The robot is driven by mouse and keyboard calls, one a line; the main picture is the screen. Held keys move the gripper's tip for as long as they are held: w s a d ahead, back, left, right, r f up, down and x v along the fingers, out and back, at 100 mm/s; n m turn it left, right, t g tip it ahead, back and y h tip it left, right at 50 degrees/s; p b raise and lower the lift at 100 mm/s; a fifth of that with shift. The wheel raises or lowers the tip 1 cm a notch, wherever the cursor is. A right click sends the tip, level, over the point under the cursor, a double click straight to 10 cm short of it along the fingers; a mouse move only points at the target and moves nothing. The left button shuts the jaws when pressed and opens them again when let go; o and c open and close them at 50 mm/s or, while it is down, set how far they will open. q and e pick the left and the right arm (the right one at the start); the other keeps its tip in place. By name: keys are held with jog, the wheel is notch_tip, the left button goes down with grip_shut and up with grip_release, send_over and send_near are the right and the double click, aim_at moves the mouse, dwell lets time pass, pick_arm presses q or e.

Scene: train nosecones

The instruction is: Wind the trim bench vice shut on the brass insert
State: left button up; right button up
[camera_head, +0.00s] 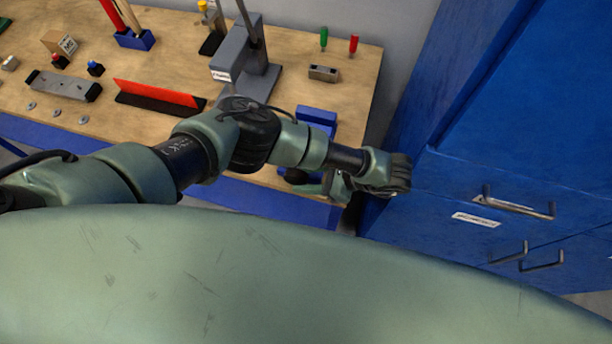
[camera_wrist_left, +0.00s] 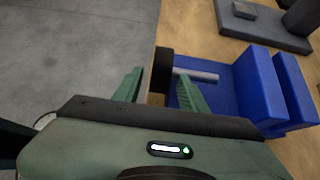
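The blue bench vice (camera_head: 316,117) sits at the right end of the bench, partly hidden by my left arm. In the left wrist view its two blue jaws (camera_wrist_left: 262,85) stand a narrow gap apart, with a grey screw rod (camera_wrist_left: 203,75) leading to a black knob (camera_wrist_left: 162,72). My left gripper (camera_head: 333,184) is at the bench's front edge. In the left wrist view its green fingers (camera_wrist_left: 159,76) are spread, with the knob between and just beyond the tips; I cannot tell whether they touch it. I cannot make out the brass insert. My right gripper is out of view.
A grey press (camera_head: 243,72) stands behind my left arm on the wooden bench (camera_head: 335,97). A blue cabinet (camera_head: 480,180) with handles is close to the right of my left wrist. Grey floor (camera_wrist_left: 70,50) is open beside the bench edge.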

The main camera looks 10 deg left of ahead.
pick_arm(q)
jog(key=v, duration=0.7)
jog(key=shift+d+r, duration=0.25)
jog(key=shift+d, duration=0.05)
jog(key=shift+s, duration=0.1)
dwell(0.4)
